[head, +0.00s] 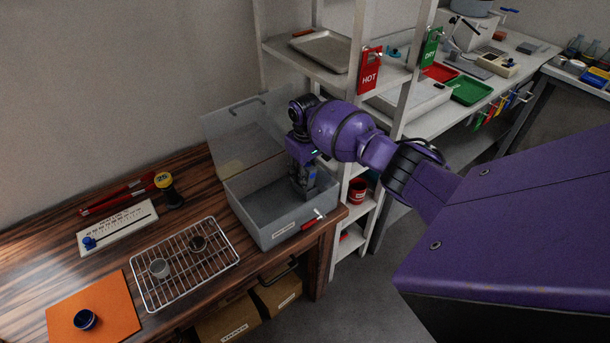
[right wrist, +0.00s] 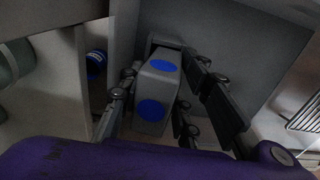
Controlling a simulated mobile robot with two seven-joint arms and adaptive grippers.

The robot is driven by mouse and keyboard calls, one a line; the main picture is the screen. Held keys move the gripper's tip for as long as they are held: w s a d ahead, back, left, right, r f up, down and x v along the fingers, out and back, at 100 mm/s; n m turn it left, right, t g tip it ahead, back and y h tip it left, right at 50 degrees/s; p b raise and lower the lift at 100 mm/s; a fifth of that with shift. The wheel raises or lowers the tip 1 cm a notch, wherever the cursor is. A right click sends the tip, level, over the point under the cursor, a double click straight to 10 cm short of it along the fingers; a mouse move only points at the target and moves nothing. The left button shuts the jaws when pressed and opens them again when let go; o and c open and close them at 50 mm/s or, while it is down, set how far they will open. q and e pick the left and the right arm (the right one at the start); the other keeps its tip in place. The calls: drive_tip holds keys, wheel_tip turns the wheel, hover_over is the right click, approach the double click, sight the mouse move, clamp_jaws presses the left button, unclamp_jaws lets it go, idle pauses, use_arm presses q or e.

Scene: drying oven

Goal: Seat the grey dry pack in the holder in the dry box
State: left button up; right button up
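The grey dry pack (right wrist: 146,88), a block with blue oval marks, shows between the fingers of my right gripper (right wrist: 165,80) in the right wrist view. Narrow gaps show beside the pack, and the fingers look open around it. A grey frame borders its far end; I cannot tell whether this is the holder or whether the pack is seated. In the head view my right gripper (head: 303,188) points down inside the dry box (head: 262,212), whose clear lid (head: 242,132) stands raised. The gripper hides the holder there. My left gripper is not in view.
On the wooden table left of the box are a wire rack (head: 184,289) with two small cups, an orange mat (head: 88,308) with a blue cup, and a yellow-and-black weight (head: 168,187). A metal shelf (head: 330,80) stands close behind my right arm.

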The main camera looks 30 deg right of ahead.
wheel_tip(320, 180, up, 12)
drive_tip(key=shift+r+p, duration=0.15)
drive_tip(key=shift+p, duration=0.5)
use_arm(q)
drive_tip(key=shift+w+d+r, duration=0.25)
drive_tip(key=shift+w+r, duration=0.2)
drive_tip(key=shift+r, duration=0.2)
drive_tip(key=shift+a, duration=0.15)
